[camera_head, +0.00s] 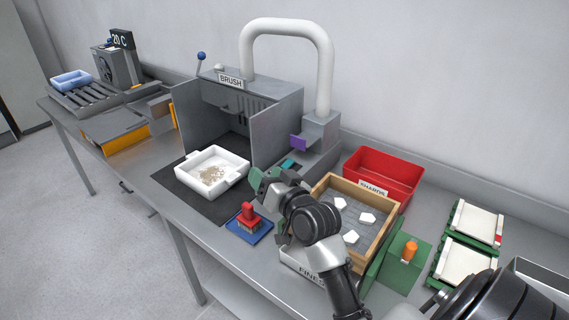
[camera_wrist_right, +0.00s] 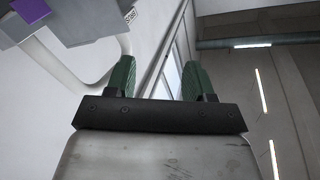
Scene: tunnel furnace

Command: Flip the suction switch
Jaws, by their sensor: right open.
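A purple paddle (camera_head: 299,141) sticks out from the grey box (camera_head: 320,128) at the foot of the white hose (camera_head: 326,75). It may be the suction switch, but I cannot read a label on it. The purple paddle also shows at the top left of the right wrist view (camera_wrist_right: 30,9). My right gripper (camera_head: 269,178) is below and left of it in the head view, apart from it. Its green fingers stand apart with nothing between them in the right wrist view (camera_wrist_right: 160,78). My left gripper is not in view.
The BRUSH booth (camera_head: 275,125) stands behind a white tray (camera_head: 241,167) holding brown grains. A red stamp-like thing (camera_head: 249,213) on a blue pad, a wooden sieve box (camera_head: 389,240) with white pieces, and a red SHARDS bin (camera_head: 384,178) crowd around my right arm.

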